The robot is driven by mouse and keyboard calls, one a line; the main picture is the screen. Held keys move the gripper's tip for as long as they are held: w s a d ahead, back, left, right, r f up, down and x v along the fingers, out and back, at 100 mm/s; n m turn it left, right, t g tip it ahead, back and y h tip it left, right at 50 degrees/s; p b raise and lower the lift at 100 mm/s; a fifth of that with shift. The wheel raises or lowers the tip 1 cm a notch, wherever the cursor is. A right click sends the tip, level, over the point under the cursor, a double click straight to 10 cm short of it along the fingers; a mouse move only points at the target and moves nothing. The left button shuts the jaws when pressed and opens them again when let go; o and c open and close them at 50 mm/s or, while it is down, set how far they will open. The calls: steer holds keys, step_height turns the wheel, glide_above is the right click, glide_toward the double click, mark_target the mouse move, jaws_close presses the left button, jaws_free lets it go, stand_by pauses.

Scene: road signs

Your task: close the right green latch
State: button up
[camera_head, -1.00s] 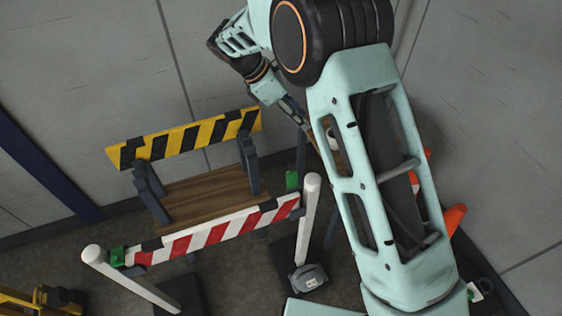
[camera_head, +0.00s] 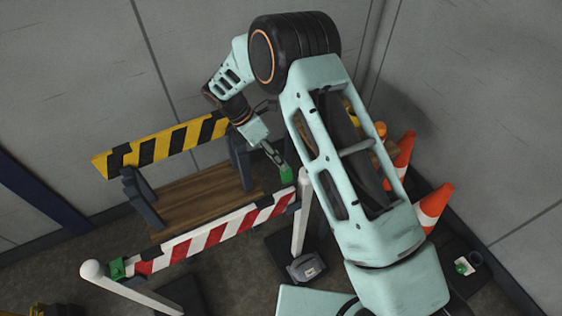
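The right green latch (camera_head: 286,174) sits at the right end of the red-and-white barrier board (camera_head: 212,234), beside the top of the right white post (camera_head: 302,212). My gripper (camera_head: 280,163) points down at the latch from above left, its tip at or very close to it. I cannot tell whether they touch or whether the fingers are open. A second green latch (camera_head: 116,269) is at the left end of the board, by the left white post (camera_head: 130,287).
A yellow-and-black board (camera_head: 165,144) and a wooden plank (camera_head: 200,197) stand behind the barrier. Orange cones (camera_head: 434,207) stand on the right behind my arm. A grey wall (camera_head: 90,70) closes off the back. A grey weight (camera_head: 305,267) lies at the right post's foot.

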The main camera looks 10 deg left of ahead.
mark_target(287, 171)
steer(key=shift+x, duration=1.25)
jaws_close()
steer(key=shift+r+t+y, duration=0.3)
steer(key=shift+t+y, duration=0.1)
steer(key=t+y+b, duration=0.1)
steer(key=b, duration=0.1)
steer(key=s+d+t+b, duration=0.1)
steer(key=b, duration=0.2)
steer(key=shift+s+r+m+t+y, duration=0.15)
steer(key=shift+s+m+t+y, duration=0.15)
steer(key=shift+m+y, duration=0.1)
steer(key=b, duration=0.2)
steer(key=t+y+b, duration=0.1)
steer(key=b, duration=0.1)
steer(key=shift+s+d+r, duration=0.1)
steer(key=shift+s+d, duration=0.2)
steer(key=shift+s, duration=0.05)
steer(key=shift+s+d+r+m+t+y+b, duration=0.1)
steer(key=shift+s+d+m+t+y+b, duration=0.35)
steer(key=shift+b, duration=1.65)
steer(key=shift+s+d+r+n+t+y+b, duration=0.2)
steer(key=shift+t+b, duration=0.45)
steer(key=shift+b, duration=1.45)
